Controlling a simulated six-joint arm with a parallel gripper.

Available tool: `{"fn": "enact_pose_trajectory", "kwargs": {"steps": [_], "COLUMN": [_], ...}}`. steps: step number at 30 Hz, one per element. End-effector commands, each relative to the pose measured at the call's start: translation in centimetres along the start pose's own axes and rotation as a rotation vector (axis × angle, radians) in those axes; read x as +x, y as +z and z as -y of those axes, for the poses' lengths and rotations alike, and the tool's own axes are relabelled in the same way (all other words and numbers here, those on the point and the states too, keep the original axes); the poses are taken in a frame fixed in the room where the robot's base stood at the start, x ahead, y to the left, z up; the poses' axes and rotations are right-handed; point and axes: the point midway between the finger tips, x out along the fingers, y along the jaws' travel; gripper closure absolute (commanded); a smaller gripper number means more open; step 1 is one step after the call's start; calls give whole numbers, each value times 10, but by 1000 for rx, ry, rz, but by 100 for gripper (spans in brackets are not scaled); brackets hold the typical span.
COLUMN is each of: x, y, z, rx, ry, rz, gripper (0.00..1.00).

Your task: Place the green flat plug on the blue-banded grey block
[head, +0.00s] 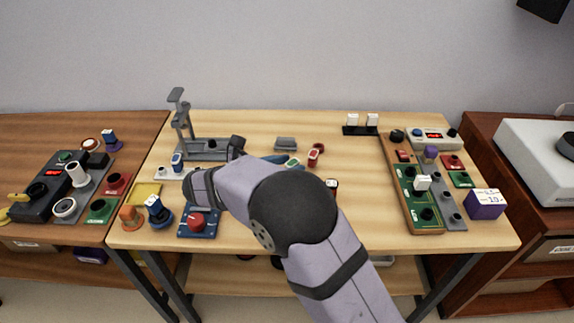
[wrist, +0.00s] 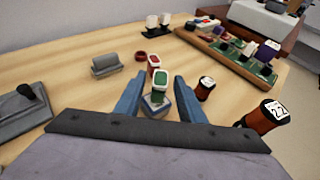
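The green flat plug (wrist: 160,84), pale with a green top, stands upright between the fingers of my gripper (wrist: 161,78) in the wrist view. A small grey block with a bluish band (wrist: 156,105) is directly below it, and the plug appears to rest on it. Visible gaps separate the blue fingers from the plug on both sides, so the gripper is open. In the head view the green plug (head: 293,162) shows just beyond my arm. The banded block is hidden there, and the exact contact is too small to tell.
A red-topped plug (wrist: 154,62) stands close behind the green one. A grey ribbed block (wrist: 105,65) lies to the left. Black-and-orange cylinders with white labels (wrist: 265,117) are at the right. A wooden board of sockets (head: 408,195) stands farther right. The table's front middle is partly covered by my arm.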

Motion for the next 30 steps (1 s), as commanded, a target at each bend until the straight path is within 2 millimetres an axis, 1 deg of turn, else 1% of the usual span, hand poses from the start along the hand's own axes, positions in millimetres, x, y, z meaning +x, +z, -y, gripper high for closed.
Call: {"fn": "enact_pose_trajectory", "kwargs": {"steps": [2,4,8,18,21,25,30], "x": [-2,-7,-23,-83,-98,-112,-120], "y": [4,2,2,2,2,2,2], "z": [0,-1,-1,-1,-1,0,0], "rx": [1,0,1,2,1,1,0], "ry": [0,2,4,4,3,2,1], "rz": [0,0,0,0,0,0,0], "gripper": [64,64,64,64,64,64,64]}}
